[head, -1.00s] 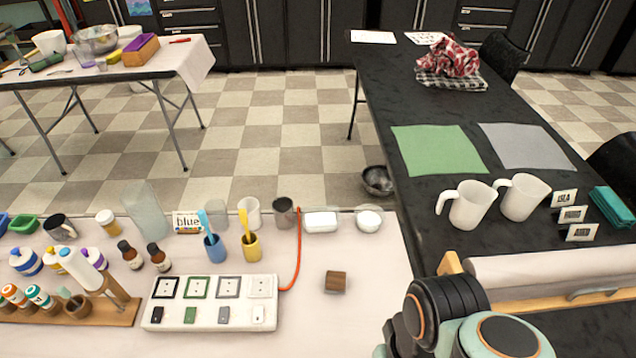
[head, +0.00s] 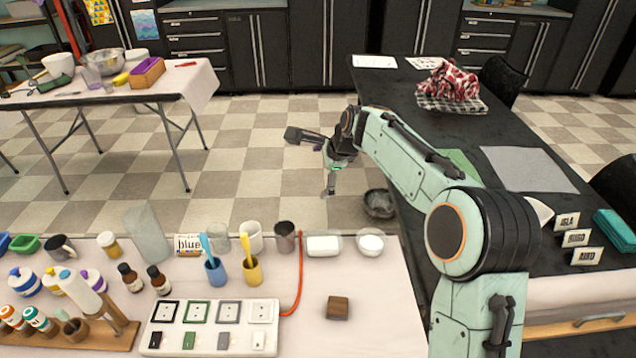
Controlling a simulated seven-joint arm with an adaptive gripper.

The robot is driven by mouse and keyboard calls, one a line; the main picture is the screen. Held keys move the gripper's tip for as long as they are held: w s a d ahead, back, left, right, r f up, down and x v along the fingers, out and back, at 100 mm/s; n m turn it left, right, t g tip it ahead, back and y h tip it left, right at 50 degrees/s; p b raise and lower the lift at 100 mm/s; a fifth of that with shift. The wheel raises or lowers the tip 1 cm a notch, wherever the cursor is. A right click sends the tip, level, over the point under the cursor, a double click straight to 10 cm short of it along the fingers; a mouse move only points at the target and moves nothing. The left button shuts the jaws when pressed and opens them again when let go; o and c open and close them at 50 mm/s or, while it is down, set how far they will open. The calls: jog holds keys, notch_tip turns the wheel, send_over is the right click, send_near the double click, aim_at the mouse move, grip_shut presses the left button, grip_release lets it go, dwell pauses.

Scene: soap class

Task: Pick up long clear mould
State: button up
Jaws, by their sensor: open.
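A tall, translucent, pale grey-green piece (head: 147,232) stands tilted at the back of the near table. It looks the most like a long clear mould, but I cannot tell for sure. A white block sits in a clear, shallow dish (head: 324,245) further right along the same edge. My gripper (head: 308,165) is open and empty, with its fingers spread wide. In the picture it is above the gap of floor behind the near table, up and to the right of the translucent piece and apart from it.
The near table (head: 385,310) holds bottles, a blue cup (head: 215,272) and yellow cup (head: 252,270) with brushes, a white sample board (head: 208,328) and a brown block (head: 338,308). A metal bowl (head: 379,204) is near the dark table. My arm hides part of that table.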

jog(key=m+y, duration=0.1)
jog(key=m, duration=0.1)
send_over(322, 243)
jog(key=d, duration=0.2)
notch_tip(322, 243, down, 10)
jog(key=f, duration=0.3)
jog(key=s+f+g, duration=0.1)
jog(key=f, duration=0.3)
jog(key=s+d+f+m+g, duration=0.1)
jog(key=f, duration=0.3)
jog(key=shift+s+d+f+y, duration=0.1)
jog(key=shift+s+f+y, duration=0.05)
jog(key=shift+y, duration=0.25)
jog(key=x, duration=0.6)
jog(key=c, duration=1)
